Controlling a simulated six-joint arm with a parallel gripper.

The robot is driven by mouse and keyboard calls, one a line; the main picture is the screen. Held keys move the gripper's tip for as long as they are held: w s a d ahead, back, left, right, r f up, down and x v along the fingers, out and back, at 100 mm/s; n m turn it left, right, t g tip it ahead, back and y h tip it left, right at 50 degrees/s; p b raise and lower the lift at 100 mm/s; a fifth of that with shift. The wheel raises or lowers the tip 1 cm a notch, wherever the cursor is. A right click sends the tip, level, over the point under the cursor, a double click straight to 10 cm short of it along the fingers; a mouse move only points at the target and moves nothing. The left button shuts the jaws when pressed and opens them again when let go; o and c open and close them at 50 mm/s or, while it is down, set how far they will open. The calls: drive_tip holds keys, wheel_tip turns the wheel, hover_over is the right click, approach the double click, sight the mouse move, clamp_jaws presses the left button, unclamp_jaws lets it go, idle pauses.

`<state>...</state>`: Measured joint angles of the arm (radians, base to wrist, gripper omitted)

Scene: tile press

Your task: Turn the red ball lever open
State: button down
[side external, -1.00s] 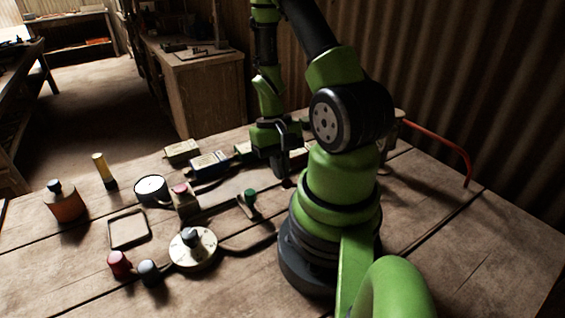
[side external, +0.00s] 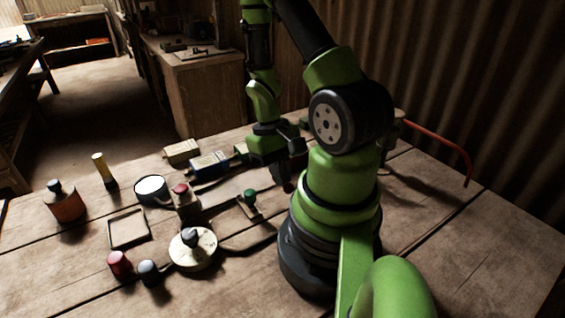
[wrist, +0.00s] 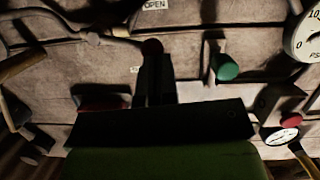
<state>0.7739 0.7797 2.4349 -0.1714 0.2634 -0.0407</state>
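A dark red ball (wrist: 152,47), which looks like the end of the red ball lever, sits just beyond my fingertips in the wrist view. In the side view a dark red ball (side external: 288,187) shows just below my gripper (side external: 284,172). My gripper is low over the table, pointing down. In the wrist view my gripper (wrist: 155,65) has narrow dark fingers close together beside the ball; contact and any gap between them are unclear. An OPEN label (wrist: 155,5) lies at the top edge. The lever's arm is mostly hidden.
A green ball lever (side external: 250,196) stands left of my gripper and also shows in the wrist view (wrist: 225,68). A red-buttoned box (side external: 186,202), a round dial with a knob (side external: 195,252) and a square frame (side external: 112,238) lie farther left. A pipe (wrist: 95,38) runs near the red ball.

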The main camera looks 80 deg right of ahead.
drive_tip(key=shift+s+a, duration=0.15)
drive_tip(key=shift+a, duration=0.2)
idle(0.9)
idle(0.4)
drive_tip(key=shift+w+d, duration=0.35)
drive_tip(key=w+d+r, duration=0.5)
drive_tip(key=r, duration=0.5)
drive_tip(key=shift+m, duration=0.3)
drive_tip(key=x, duration=1)
drive_tip(key=shift+s+f, duration=0.15)
drive_tip(key=shift+s, duration=0.1)
drive_tip(key=shift+s+a, duration=0.75)
drive_tip(key=shift+s, duration=0.1)
drive_tip(key=shift+s+a+f, duration=0.15)
drive_tip(key=shift+s+a, duration=0.3)
